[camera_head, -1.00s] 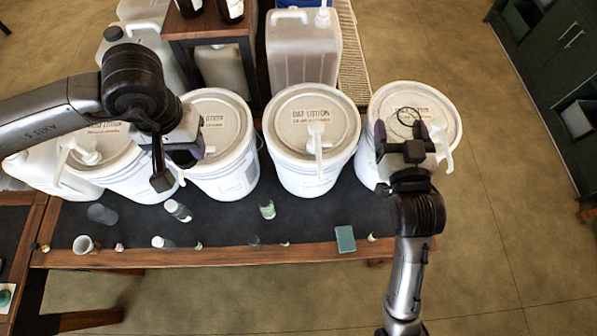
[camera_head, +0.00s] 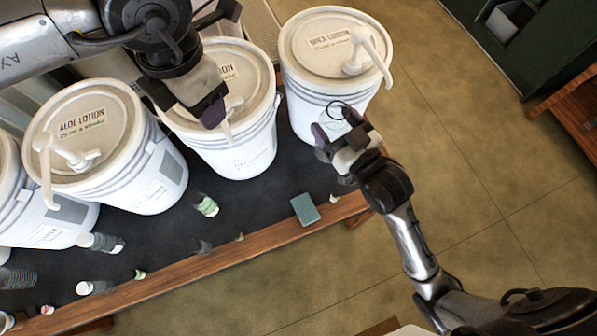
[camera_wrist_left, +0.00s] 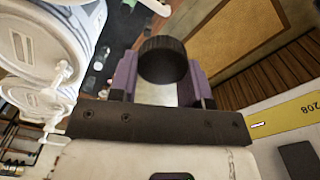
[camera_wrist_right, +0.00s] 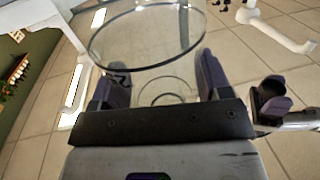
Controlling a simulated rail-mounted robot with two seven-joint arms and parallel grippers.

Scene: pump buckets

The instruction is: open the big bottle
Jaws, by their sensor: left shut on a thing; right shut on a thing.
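My left gripper (camera_head: 212,112) is over the middle bucket in the head view. The left wrist view shows a black ribbed cap (camera_wrist_left: 163,60) between its purple fingers, with a paler area beneath; I cannot tell whether a bottle body is under the cap. My right gripper (camera_head: 335,132) is in front of the right bucket, shut on a clear round vessel (camera_head: 338,112). In the right wrist view this clear vessel (camera_wrist_right: 147,35) shows a wide ring and a smaller ring nearer the fingers. The left gripper (camera_wrist_right: 271,97) also shows there, apart from the vessel.
White pump buckets stand in a row: aloe lotion (camera_head: 85,125), a middle one (camera_head: 240,150) and a right one (camera_head: 325,55). Small bottles (camera_head: 206,206) and a teal block (camera_head: 305,209) are on the dark table near its wooden edge (camera_head: 240,248). Open floor lies to the right.

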